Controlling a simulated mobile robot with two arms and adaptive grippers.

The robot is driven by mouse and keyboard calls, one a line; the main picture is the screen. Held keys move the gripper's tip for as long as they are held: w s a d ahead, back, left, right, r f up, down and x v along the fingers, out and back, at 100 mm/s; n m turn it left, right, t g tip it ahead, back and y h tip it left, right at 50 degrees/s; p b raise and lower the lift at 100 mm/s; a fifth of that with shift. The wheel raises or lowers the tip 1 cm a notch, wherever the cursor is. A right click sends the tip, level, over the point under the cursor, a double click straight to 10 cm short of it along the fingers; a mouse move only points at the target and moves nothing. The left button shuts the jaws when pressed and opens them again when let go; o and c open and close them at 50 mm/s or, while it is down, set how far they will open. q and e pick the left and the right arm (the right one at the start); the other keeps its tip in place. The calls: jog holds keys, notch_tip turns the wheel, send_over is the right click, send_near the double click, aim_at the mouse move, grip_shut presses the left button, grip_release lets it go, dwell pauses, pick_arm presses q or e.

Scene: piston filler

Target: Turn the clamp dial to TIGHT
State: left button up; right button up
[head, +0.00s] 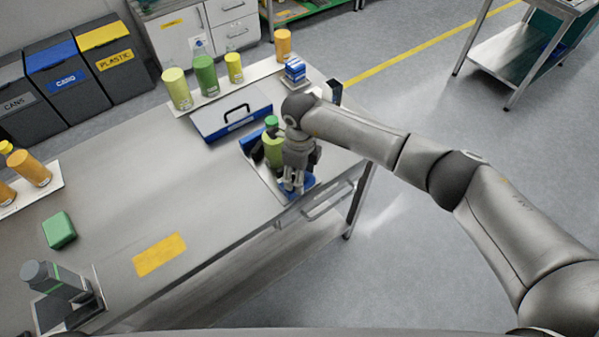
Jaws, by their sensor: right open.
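My right gripper (294,184) points down over the front of a small station on the grey workbench. It is open, with its fingers at or just above a blue part (309,181) low on the station. This blue part may belong to the clamp dial, but the gripper covers most of it. I cannot read any TIGHT mark or tell the dial's setting. A yellow-green bottle (273,152) with a green top stands just behind the gripper, beside dark parts of the station. My left gripper is not in view.
A blue-and-white case (232,113) with a black handle lies behind the station. Several green and yellow containers (205,75) stand on a back strip. A green block (59,230) and a yellow label (160,254) are left. The bench middle (165,190) is clear.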

jog(key=c, duration=1)
jog(key=shift+m, duration=0.3)
jog(key=m+b, duration=0.2)
jog(key=m, duration=0.1)
jog(key=shift+f, duration=0.1)
jog(key=m+b, duration=0.3)
jog(key=m, duration=0.2)
jog(key=shift+s+a, duration=0.1)
jog(key=m+b, duration=0.2)
jog(key=m, duration=0.3)
jog(key=shift+a+b, duration=0.1)
jog(key=shift+b, duration=0.2)
jog(key=shift+a+m+b, duration=0.1)
jog(key=shift+m+b, duration=0.65)
jog(key=shift+m, duration=1.35)
